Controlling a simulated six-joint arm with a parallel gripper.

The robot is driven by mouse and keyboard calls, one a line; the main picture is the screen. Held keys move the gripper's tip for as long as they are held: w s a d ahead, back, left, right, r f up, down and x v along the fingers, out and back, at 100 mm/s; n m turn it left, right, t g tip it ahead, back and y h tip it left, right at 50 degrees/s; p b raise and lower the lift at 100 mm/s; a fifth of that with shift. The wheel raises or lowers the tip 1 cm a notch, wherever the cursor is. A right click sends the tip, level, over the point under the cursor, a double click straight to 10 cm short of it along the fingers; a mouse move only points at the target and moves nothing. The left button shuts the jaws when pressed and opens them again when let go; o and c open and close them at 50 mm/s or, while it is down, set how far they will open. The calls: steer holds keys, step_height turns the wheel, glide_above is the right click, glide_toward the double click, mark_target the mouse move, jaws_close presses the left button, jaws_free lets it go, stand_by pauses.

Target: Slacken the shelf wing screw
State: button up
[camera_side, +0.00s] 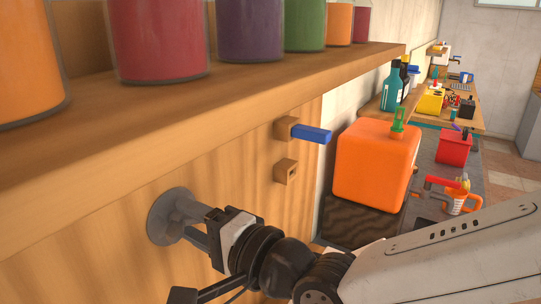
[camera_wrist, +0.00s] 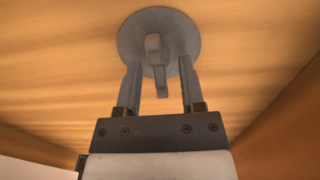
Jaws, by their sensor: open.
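The shelf wing screw (camera_side: 165,217) is a grey round disc with a raised wing, set on the wooden panel under the shelf. In the wrist view its disc shows at the top middle, with the wing (camera_wrist: 155,50) standing out from it. My gripper (camera_side: 190,225) is right at the screw, its fingers pointing at the panel. In the wrist view the two fingers of my gripper (camera_wrist: 158,75) are apart, one on each side of the wing, with a gap visible on both sides. The fingertips partly overlap the disc's lower edge.
A wooden shelf (camera_side: 230,75) with several coloured jars runs above my gripper. A blue peg (camera_side: 313,133) and a small wooden block (camera_side: 286,171) stick out from the panel. A large orange box (camera_side: 372,165) stands to the right. A bench with bottles and tools lies beyond.

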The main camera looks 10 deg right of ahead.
steer(key=shift+w, duration=0.1)
jaws_close()
steer(key=shift+n, duration=0.5)
steer(key=n, duration=0.4)
steer(key=shift+a+r+n, duration=0.1)
steer(key=shift+r+n, duration=0.05)
steer(key=shift+n, duration=0.15)
steer(key=n, duration=0.5)
steer(key=shift+r, duration=0.1)
steer(key=n, duration=0.5)
steer(key=shift+s+a+n, duration=0.15)
steer(key=shift+s+n, duration=0.1)
steer(key=shift+n, duration=0.15)
steer(key=n, duration=0.4)
steer(key=shift+a+n, duration=0.1)
steer(key=shift+n, duration=0.2)
